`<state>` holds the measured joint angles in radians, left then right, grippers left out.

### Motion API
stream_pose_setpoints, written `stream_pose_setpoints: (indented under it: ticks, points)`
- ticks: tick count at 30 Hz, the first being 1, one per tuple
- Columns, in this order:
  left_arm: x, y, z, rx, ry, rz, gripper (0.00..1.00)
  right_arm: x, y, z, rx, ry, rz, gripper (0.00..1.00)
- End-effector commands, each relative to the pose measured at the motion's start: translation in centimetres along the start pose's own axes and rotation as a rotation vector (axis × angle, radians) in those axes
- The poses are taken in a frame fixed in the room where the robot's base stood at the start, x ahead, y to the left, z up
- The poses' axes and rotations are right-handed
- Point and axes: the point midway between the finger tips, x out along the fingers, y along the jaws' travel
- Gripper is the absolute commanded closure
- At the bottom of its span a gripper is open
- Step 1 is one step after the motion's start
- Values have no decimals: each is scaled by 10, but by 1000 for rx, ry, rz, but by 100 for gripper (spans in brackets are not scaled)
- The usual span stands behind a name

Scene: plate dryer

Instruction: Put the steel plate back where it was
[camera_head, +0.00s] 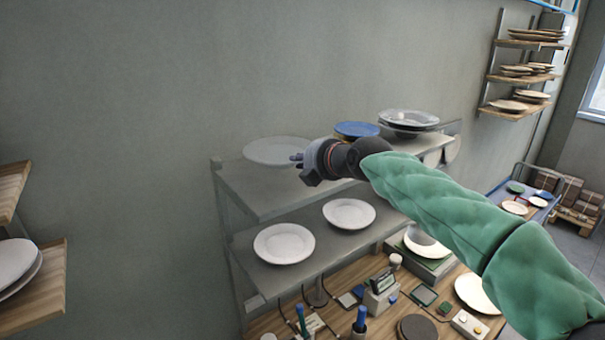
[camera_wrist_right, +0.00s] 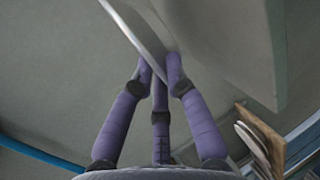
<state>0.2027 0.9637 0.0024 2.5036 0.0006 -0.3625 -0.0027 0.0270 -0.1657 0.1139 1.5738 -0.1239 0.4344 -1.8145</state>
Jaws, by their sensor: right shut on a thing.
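The steel plate (camera_head: 270,150) is a grey round plate at the left end of the upper shelf, near the wall. It looks level; I cannot tell whether it touches the shelf. My right gripper (camera_head: 298,160) reaches in from the right and is shut on the plate's right rim. In the right wrist view the purple fingers (camera_wrist_right: 160,65) close on the thin pale edge of the plate (camera_wrist_right: 133,30). My left gripper is not in view.
The grey rack's upper shelf (camera_head: 262,193) also bears a blue plate (camera_head: 357,129) and stacked plates (camera_head: 408,118) at right. Two white plates (camera_head: 284,243) (camera_head: 349,214) lie on the lower shelf. A cluttered wooden workbench is below. Wooden shelves with plates (camera_head: 15,265) stand at left.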

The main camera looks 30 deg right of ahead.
Motion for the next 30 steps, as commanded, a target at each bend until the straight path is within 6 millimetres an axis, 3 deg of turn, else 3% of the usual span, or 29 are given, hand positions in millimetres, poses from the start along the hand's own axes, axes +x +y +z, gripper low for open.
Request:
stream_pose_setpoints:
  ticks: [7, 16, 29, 30]
  points:
    - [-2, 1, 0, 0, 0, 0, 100, 11, -5, 7, 2, -2, 7, 100]
    - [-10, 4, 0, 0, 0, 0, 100, 24, -33, 9, 1, -4, 7, 100]
    - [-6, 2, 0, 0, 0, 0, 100, 26, -37, 8, 0, -3, 9, 100]
    - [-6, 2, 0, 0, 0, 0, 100, 28, -41, 7, 0, 0, -1, 82]
